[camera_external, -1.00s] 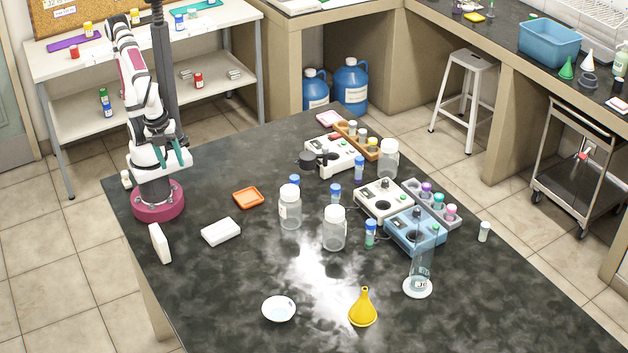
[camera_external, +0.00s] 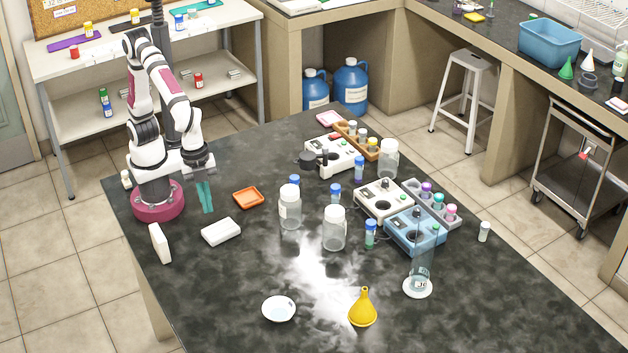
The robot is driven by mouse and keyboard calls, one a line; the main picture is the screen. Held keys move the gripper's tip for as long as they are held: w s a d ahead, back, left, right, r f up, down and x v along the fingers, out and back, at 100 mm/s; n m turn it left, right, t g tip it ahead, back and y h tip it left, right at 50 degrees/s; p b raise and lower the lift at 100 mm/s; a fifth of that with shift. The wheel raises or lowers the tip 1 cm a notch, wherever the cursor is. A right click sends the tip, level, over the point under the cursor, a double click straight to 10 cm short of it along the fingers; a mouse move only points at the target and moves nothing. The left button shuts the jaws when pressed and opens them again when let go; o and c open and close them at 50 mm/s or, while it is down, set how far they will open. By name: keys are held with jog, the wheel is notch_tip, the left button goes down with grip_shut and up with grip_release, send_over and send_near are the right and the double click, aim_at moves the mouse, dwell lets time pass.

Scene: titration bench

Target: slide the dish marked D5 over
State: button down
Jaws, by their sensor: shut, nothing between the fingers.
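A small white dish (camera_external: 279,309) sits at the front of the dark bench, left of the yellow funnel. An orange square dish (camera_external: 248,198) lies farther back, near my arm. I cannot read a D5 mark on either one. My gripper (camera_external: 206,211) has teal fingers pointing down, shut and empty. It is left of the orange dish and apart from it, just above or at the bench top; its exact height is unclear.
A white block (camera_external: 221,232) lies in front of my gripper. Two clear bottles with white caps, one here (camera_external: 334,229), stand mid-bench. The yellow funnel (camera_external: 362,308) and a glass cylinder (camera_external: 419,272) are at the front right. Bare bench lies around the white dish.

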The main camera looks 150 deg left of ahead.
jog(key=w+a+f+n, duration=0.1)
jog(key=w+a+f, duration=0.25)
jog(key=w, duration=0.55)
jog(key=n+t, duration=0.2)
send_near(281, 317)
jog(key=x, duration=0.3)
jog(key=w+x, duration=0.1)
jog(key=x, duration=0.2)
jog(key=shift+w+r, duration=0.15)
jog(key=shift+r, duration=0.1)
jog(key=s, duration=0.2)
jog(key=shift+s+r, duration=0.25)
jog(key=shift+s, duration=0.75)
jog(key=s, duration=1.3)
jog(key=shift+s, duration=0.35)
jog(key=shift+w, duration=0.1)
